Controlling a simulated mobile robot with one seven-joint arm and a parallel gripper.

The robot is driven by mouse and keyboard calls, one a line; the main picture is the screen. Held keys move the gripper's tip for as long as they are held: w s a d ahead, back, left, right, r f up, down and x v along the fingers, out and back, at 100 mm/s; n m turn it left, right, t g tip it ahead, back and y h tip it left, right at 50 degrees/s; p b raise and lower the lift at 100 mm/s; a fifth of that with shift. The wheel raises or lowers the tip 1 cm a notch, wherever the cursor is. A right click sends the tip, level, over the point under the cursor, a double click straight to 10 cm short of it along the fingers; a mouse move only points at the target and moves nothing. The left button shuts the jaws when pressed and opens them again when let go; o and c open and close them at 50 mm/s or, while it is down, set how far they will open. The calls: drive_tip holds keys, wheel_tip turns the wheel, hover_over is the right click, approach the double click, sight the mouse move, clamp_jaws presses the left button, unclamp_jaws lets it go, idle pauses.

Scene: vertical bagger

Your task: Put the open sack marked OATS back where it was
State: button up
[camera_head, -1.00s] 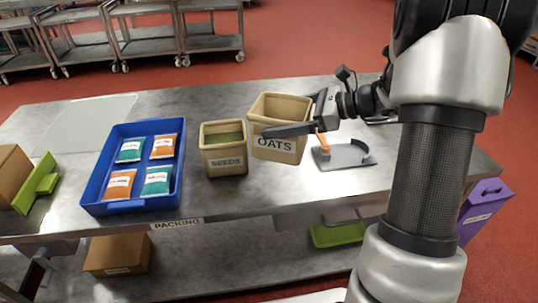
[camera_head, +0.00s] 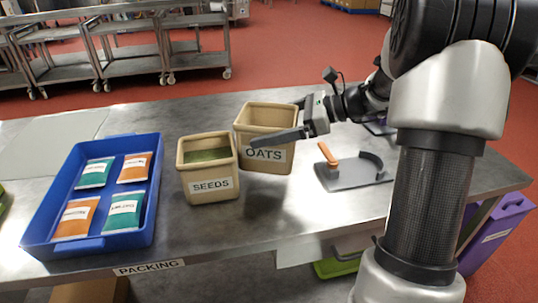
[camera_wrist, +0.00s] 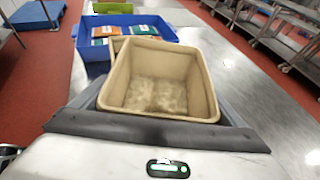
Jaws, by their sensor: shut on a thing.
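The open tan sack marked OATS (camera_head: 268,120) is upright, just behind and to the right of the open SEEDS sack (camera_head: 208,168). My gripper (camera_head: 282,138) is shut on the OATS sack, with one dark finger across its front face over the top of the label. In the wrist view the OATS sack (camera_wrist: 165,85) stands between my fingers, and pale contents show at its bottom. The SEEDS sack is mostly hidden behind it there. I cannot tell whether the OATS sack's base touches the table.
A blue tray (camera_head: 150,195) with several orange and teal packets lies left of the sacks. A grey holder (camera_head: 352,178) with an orange handle stands to the right. The steel table (camera_head: 270,215) is bare in front of the OATS sack. Steel carts (camera_head: 120,50) stand behind.

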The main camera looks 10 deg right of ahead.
drive_tip(key=shift+f+b, duration=0.75)
drive_tip(key=shift+f, duration=2.55)
drive_tip(key=shift+f, duration=0.1)
drive_tip(key=o, duration=1.7)
drive_tip(key=shift+o, duration=0.2)
drive_tip(key=shift+d+r, duration=0.15)
drive_tip(key=shift+r, duration=0.05)
drive_tip(key=p+v, duration=0.2)
drive_tip(key=v, duration=0.9)
drive_tip(key=shift+d, duration=0.25)
drive_tip(key=shift+s, duration=0.15)
